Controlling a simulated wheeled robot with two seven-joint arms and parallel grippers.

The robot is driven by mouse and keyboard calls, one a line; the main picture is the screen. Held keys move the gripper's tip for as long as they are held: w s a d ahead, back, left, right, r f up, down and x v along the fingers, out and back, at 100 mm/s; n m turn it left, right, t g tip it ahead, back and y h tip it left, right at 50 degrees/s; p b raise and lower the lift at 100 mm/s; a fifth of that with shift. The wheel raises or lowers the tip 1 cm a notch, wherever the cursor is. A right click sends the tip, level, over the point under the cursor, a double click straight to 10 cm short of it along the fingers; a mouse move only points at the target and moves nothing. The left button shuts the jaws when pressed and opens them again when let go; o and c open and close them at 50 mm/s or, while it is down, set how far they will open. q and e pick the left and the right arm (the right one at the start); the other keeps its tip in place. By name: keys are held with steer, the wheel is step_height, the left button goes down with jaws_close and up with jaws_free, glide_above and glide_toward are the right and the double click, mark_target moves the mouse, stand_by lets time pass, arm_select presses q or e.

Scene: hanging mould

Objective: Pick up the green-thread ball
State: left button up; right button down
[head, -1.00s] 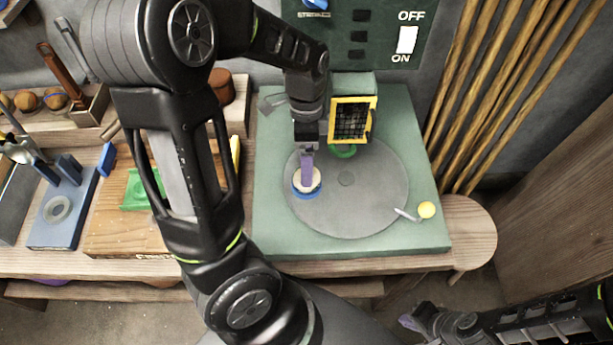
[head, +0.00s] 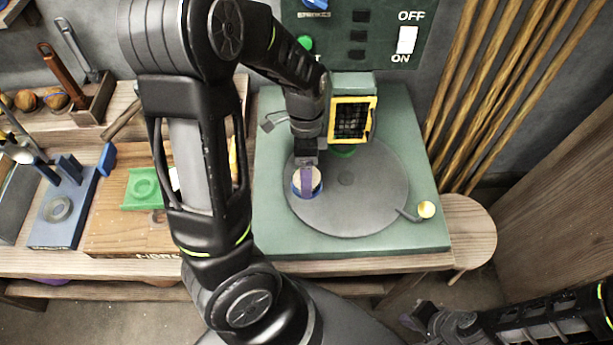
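No ball with a clearly green thread can be made out. A pale round piece (head: 314,177) sits in a blue ring-shaped holder (head: 307,195) on the grey round plate (head: 360,205). My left gripper (head: 306,184) points down at this piece, its purple finger overlapping it in the picture. The fingers line up, so their opening and any contact are hidden. Several brownish balls (head: 54,98) lie on the shelf at the far left; their thread colour is too small to tell. My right gripper (head: 412,319) is low at the bottom right, away from the bench; its opening is unclear.
A yellow-framed grid (head: 371,105) stands just behind the plate, close to my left wrist. The plate's right half is clear.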

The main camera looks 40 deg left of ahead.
arm_select(q)
steer(key=c, duration=1.4)
steer(key=shift+r, duration=0.15)
